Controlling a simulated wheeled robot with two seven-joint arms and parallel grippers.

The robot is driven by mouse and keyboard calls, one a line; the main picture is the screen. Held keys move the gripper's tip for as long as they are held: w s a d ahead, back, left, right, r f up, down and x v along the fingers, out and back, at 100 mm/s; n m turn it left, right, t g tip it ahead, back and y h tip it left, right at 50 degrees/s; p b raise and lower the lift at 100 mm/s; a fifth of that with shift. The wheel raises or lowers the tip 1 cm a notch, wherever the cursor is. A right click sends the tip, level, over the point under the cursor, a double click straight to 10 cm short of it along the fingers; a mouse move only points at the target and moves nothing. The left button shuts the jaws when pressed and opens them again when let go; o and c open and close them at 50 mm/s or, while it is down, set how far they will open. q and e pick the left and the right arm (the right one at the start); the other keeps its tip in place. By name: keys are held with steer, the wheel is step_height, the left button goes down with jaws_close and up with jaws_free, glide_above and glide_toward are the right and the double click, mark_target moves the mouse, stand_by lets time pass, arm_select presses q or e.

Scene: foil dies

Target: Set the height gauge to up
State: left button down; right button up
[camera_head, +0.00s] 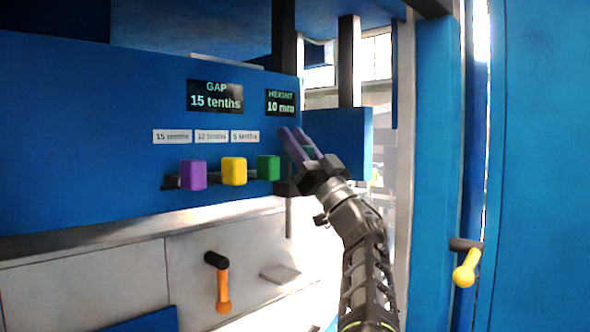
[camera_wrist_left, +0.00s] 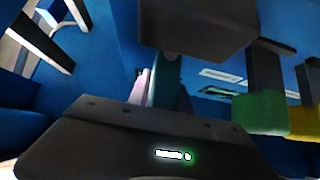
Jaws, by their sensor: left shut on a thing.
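The height gauge's display (camera_head: 281,102) reads 10 mm at the right end of the blue panel. My left gripper (camera_head: 297,146), with purple fingers, is just below and right of this display. It is shut on a teal handle (camera_head: 311,153), mostly hidden by the fingers. In the left wrist view the teal handle (camera_wrist_left: 167,80) stands between the fingers, below a dark block (camera_wrist_left: 195,25). Which way the handle is set cannot be told. My right gripper is not in view.
A gap display (camera_head: 215,96) reads 15 tenths. Purple (camera_head: 193,175), yellow (camera_head: 234,171) and green (camera_head: 268,168) knobs stick out left of my gripper. An orange lever (camera_head: 222,287) hangs below, and a yellow-handled lever (camera_head: 467,268) is at the right.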

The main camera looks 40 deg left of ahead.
mark_target(311, 156)
arm_select(q)
steer(key=shift+r, duration=0.85)
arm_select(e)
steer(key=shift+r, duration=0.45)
arm_select(q)
steer(key=c, duration=1.2)
jaws_free()
steer(key=shift+f, duration=0.1)
steer(key=shift+o, duration=0.2)
steer(key=shift+d+f, duration=0.15)
steer(key=shift+f, duration=0.1)
steer(key=b+v, duration=0.5)
steer(key=v, duration=0.2)
steer(key=shift+b, duration=0.35)
steer(key=shift+d+f, duration=0.1)
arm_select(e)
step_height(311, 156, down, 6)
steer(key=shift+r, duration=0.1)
